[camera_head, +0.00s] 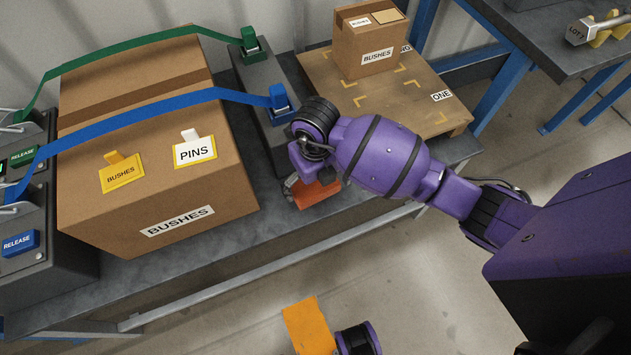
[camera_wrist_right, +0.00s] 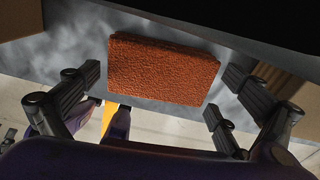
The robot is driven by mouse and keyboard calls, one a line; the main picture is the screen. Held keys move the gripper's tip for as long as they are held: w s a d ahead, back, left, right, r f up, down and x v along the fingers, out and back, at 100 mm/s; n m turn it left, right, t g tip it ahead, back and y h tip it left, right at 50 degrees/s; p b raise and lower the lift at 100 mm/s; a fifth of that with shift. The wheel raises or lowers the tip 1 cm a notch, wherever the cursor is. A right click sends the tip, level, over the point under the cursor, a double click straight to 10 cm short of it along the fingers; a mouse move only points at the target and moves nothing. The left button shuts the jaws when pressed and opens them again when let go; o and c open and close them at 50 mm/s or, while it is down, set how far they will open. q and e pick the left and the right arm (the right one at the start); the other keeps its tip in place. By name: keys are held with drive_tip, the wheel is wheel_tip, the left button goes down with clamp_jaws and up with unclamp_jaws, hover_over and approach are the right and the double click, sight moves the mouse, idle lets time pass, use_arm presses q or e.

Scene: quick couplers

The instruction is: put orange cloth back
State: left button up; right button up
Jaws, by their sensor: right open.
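The orange cloth (camera_head: 315,193) is a small folded block on the grey bench near its front edge, right of the big box. My right gripper (camera_head: 303,183) is over it, and my wrist hides part of the cloth. The right gripper is open and empty.
A large box marked BUSHES (camera_head: 190,195) stands left, under a blue strap (camera_head: 150,105) and a green strap (camera_head: 130,47). A smaller box (camera_head: 368,45) sits on a board (camera_head: 425,95) behind my right arm. A flat yellow-orange piece (camera_head: 308,325) shows low in the head view.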

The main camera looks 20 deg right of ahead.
drive_tip(key=shift+f+b, duration=0.15)
drive_tip(key=shift+b, duration=0.35)
drive_tip(key=r, duration=0.4)
drive_tip(key=r+p, duration=0.1)
drive_tip(key=r, duration=0.3)
drive_tip(key=shift+w+a+r, duration=0.1)
drive_tip(key=shift+w+a, duration=0.05)
drive_tip(key=shift+w, duration=0.05)
